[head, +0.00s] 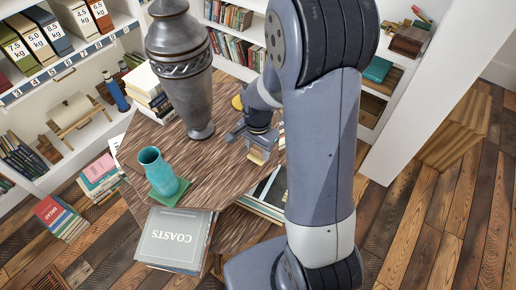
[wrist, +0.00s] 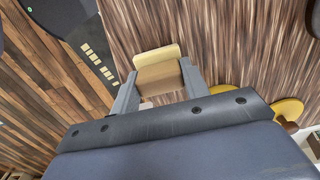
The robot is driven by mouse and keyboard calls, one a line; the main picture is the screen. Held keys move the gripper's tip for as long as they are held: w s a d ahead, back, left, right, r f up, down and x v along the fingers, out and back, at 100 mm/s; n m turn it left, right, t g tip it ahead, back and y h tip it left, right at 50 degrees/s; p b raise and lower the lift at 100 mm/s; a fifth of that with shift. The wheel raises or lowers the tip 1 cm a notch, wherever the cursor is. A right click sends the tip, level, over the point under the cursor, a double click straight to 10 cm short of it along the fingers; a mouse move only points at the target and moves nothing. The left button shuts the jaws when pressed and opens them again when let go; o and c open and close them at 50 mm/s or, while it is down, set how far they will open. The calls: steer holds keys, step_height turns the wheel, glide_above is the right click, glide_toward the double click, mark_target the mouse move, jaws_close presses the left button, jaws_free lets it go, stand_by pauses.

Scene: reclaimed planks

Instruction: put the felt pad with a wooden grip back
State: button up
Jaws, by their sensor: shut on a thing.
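My gripper (head: 256,142) is above the wooden tabletop (head: 222,172), right of the grey vase. It is shut on the felt pad with a wooden grip (head: 257,156). In the wrist view, the two grey fingers of my gripper (wrist: 160,85) stand on either side of the brown wooden block. The pale yellow felt (wrist: 157,57) shows along its far side. I cannot tell whether the pad touches the tabletop (wrist: 225,45) or hangs just above it. My arm hides part of the table's right side in the head view.
A yellow round thing (head: 237,102) lies behind my gripper. Books (head: 174,240) project at the front. Shelves (head: 80,62) line the back. Bare tabletop lies left of my gripper.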

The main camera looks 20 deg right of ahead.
mark_target(258, 148)
steer(key=shift+f, duration=0.2)
steer(key=o, duration=1)
steer(key=shift+c, duration=0.2)
steer(key=shift+r, duration=0.1)
step_height(258, 148, up, 12)
steer(key=shift+r+p, duration=0.15)
steer(key=shift+p, duration=0.25)
